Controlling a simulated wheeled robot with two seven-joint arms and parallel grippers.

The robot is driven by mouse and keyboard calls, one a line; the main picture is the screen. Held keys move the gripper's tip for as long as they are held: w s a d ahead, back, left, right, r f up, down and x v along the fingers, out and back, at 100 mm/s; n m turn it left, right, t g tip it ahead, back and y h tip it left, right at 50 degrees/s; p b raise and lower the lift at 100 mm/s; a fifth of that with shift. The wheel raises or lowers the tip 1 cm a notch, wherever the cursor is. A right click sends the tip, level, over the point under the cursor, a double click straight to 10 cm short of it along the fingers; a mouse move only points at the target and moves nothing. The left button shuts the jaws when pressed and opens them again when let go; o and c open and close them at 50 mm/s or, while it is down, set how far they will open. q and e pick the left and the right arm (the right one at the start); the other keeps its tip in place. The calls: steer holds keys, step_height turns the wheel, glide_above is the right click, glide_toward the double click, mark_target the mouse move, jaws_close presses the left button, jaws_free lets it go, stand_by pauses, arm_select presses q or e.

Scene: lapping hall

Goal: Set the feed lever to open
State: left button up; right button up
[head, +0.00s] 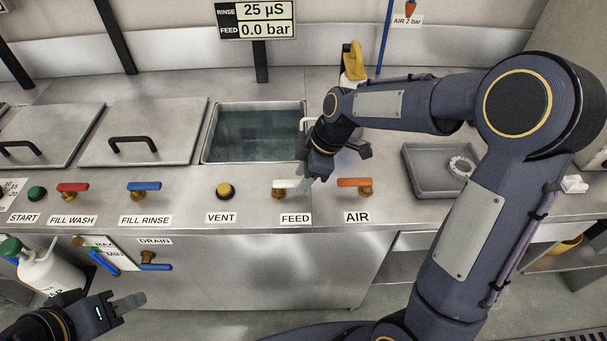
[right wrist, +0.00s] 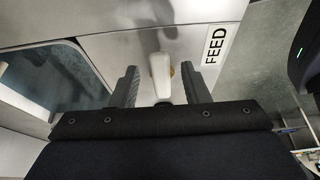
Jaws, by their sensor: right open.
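The feed lever (head: 284,184) is a cream-white handle on a brass valve, above the FEED label (head: 295,218) on the front of the steel bench. In the right wrist view the white lever (right wrist: 160,76) stands between the two open fingers (right wrist: 160,80), with a gap on both sides. The display (head: 256,20) reads FEED 0.0 bar. My left gripper (head: 128,303) is low at the left, away from the bench controls; its finger gap is not clear.
The orange AIR lever (head: 354,183) is close to the right of my right gripper. An open water tank (head: 210,150) lies behind. A grey tray (head: 428,188) holds a ring.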

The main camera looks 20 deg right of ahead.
jaws_close()
